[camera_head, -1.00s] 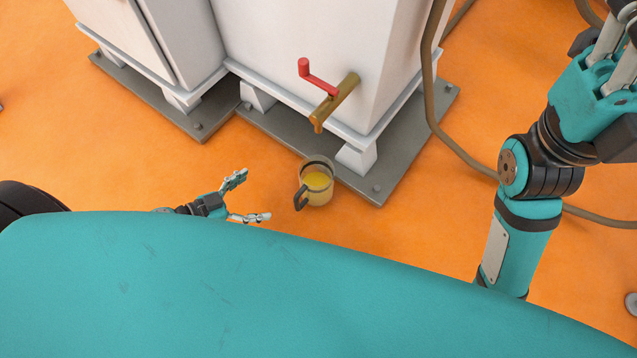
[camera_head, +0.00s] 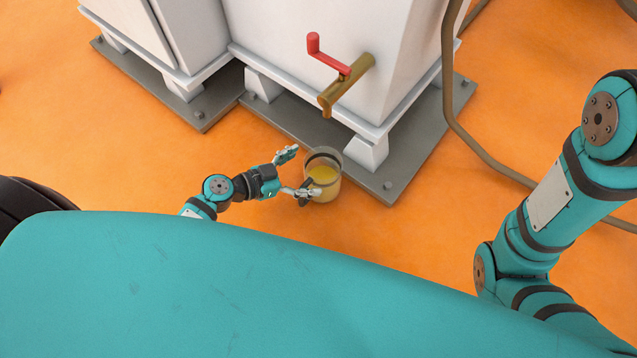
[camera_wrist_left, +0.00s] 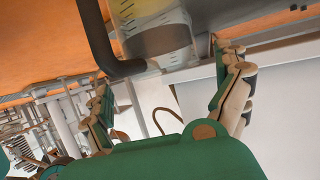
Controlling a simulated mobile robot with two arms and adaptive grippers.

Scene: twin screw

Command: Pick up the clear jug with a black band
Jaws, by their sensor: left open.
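The clear jug (camera_head: 325,178) with a black band stands upright on the orange floor, with yellow liquid inside. In the left wrist view the jug (camera_wrist_left: 155,35) is at the top, with its black handle (camera_wrist_left: 100,40) on its left side. My left gripper (camera_head: 297,170) is open, its fingers spread at the left side of the jug near the handle. The lower finger overlaps the handle in the head view; I cannot tell whether it touches. In the left wrist view the open fingers (camera_wrist_left: 168,95) show below the jug. My right gripper is out of the head view; only its arm shows.
A white machine (camera_head: 300,50) with a brass tap (camera_head: 345,85) and red lever (camera_head: 328,55) stands behind the jug on a grey base plate (camera_head: 400,170). A brown hose (camera_head: 455,110) runs down at the right.

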